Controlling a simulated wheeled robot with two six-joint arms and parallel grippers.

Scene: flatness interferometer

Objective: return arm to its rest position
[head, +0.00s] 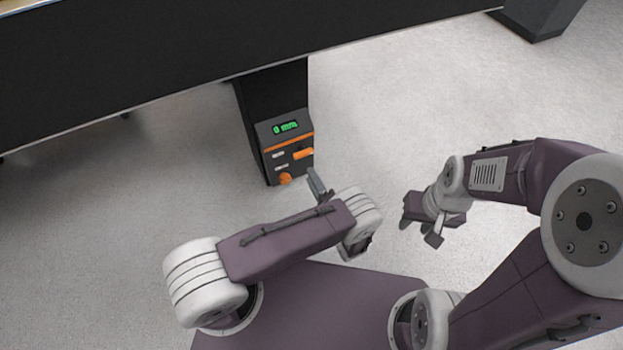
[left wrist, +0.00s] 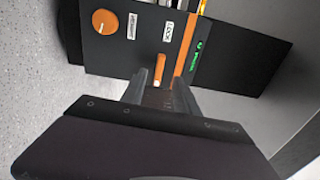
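My left gripper (head: 314,178) is just in front of the lower right of a black control panel (head: 267,133). In the left wrist view, its two fingers (left wrist: 160,90) are apart, with the end of an orange lever (left wrist: 159,70) in line with the gap. Nothing is seen held, and I cannot tell whether the fingers touch the lever. The lever (head: 303,153) sticks out to the right in the head view. My right gripper (head: 420,232) hangs over bare floor, with its fingers apart and empty.
The grey floor (head: 400,110) to the right is clear.

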